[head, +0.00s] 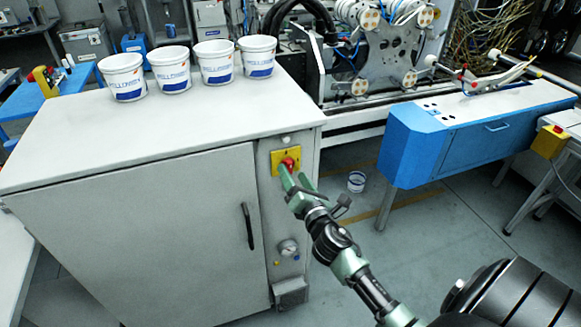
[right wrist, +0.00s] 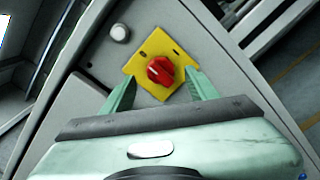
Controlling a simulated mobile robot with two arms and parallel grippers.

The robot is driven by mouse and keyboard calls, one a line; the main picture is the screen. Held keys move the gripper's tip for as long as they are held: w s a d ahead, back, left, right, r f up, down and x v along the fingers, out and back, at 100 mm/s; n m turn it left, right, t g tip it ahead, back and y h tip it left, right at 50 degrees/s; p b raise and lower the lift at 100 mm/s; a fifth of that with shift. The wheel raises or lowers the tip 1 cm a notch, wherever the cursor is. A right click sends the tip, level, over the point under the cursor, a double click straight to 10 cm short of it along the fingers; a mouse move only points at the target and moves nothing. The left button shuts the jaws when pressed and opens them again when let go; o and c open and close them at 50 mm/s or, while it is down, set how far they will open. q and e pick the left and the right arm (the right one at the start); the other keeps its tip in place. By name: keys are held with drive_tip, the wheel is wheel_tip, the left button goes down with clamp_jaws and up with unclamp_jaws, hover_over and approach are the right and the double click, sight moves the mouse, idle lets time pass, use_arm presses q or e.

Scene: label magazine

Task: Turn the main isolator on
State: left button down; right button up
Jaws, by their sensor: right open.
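The main isolator is a red rotary knob (head: 289,163) on a yellow plate (head: 278,158), high on the narrow panel at the right end of the grey cabinet. The knob (right wrist: 160,70) and the plate (right wrist: 148,53) also show in the right wrist view, with the knob's pale mark pointing diagonally. My right gripper (head: 293,180) is right in front of the knob. In the right wrist view its two green fingers (right wrist: 160,88) are spread, one on each side of the knob; contact cannot be made out. My left gripper is not in view.
The grey cabinet (head: 140,230) carries several white buckets (head: 218,62) on top. A black handle (head: 249,226) and a gauge (head: 287,248) sit below the isolator.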

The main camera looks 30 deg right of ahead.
sight(291, 169)
drive_tip(key=shift+x, duration=1.5)
clamp_jaws()
